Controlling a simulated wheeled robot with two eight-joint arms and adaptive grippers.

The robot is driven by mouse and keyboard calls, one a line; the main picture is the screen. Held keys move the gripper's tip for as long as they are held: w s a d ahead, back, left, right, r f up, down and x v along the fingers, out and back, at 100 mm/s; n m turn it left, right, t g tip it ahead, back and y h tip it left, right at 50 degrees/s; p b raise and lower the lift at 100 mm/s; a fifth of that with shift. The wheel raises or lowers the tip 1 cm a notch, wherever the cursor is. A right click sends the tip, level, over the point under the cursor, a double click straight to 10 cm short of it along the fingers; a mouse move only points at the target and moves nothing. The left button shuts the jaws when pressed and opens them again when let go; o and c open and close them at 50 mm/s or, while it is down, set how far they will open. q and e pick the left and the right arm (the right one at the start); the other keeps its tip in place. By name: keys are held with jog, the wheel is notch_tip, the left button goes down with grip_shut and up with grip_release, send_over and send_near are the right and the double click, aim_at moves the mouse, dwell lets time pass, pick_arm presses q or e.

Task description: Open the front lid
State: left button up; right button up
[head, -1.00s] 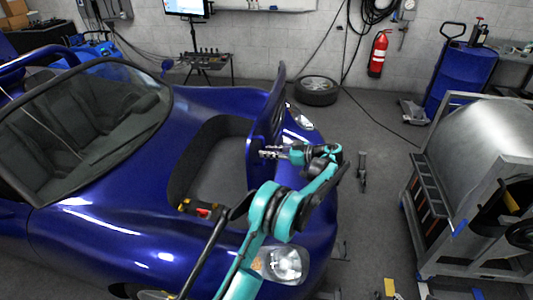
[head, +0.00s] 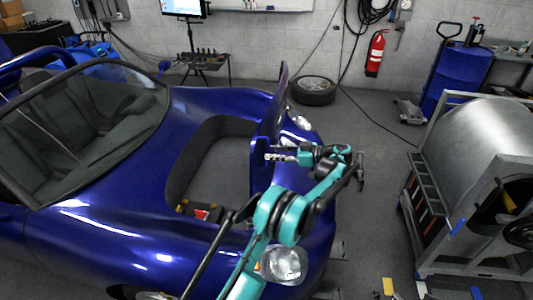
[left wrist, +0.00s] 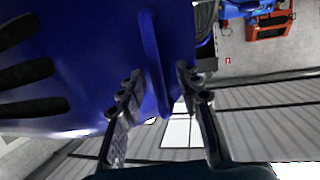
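The front lid (head: 270,122) of the blue car (head: 95,215) stands raised, close to upright, at the front edge of the luggage opening (head: 218,168). My left gripper (head: 270,157) is at the lower part of the raised lid in the head view. In the left wrist view the two fingers (left wrist: 159,82) are spread apart, with a narrow blue rib or edge (left wrist: 155,62) of the lid between them. There is room between the rib and the fingertips; contact cannot be told. My right gripper is not in view.
A grey-metal dynamometer drum (head: 490,140) in a frame stands at the right. A loose wheel (head: 312,90) lies on the floor near the back wall. A blue cart (head: 456,75) stands at the back right. The floor between car and drum is mostly clear.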

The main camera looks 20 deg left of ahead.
pick_arm(q)
jog(key=v, duration=0.8)
jog(key=shift+d, duration=0.1)
jog(key=s+a+r+m+t+h, duration=0.25)
jog(key=s+m+h, duration=0.2)
jog(key=s, duration=0.25)
jog(key=s+a+r+m+t+h, duration=0.1)
jog(key=s+r+m+h, duration=0.25)
jog(key=s+m, duration=0.3)
jog(key=s+d+f+m+t+h, duration=0.1)
jog(key=s+d+f+m+h, duration=0.1)
jog(key=s, duration=0.6)
jog(key=s+d+f+m+t+h, duration=0.2)
jog(key=s+d+f+m+h, duration=0.1)
jog(key=s, duration=0.4)
jog(key=s+d+f+m+t+h, duration=0.1)
jog(key=s+d+f+m+h, duration=0.1)
jog(key=s, duration=0.6)
jog(key=shift+s+d+f+m, duration=0.3)
jog(key=shift+s+d+f, duration=0.1)
jog(key=shift+d, duration=0.4)
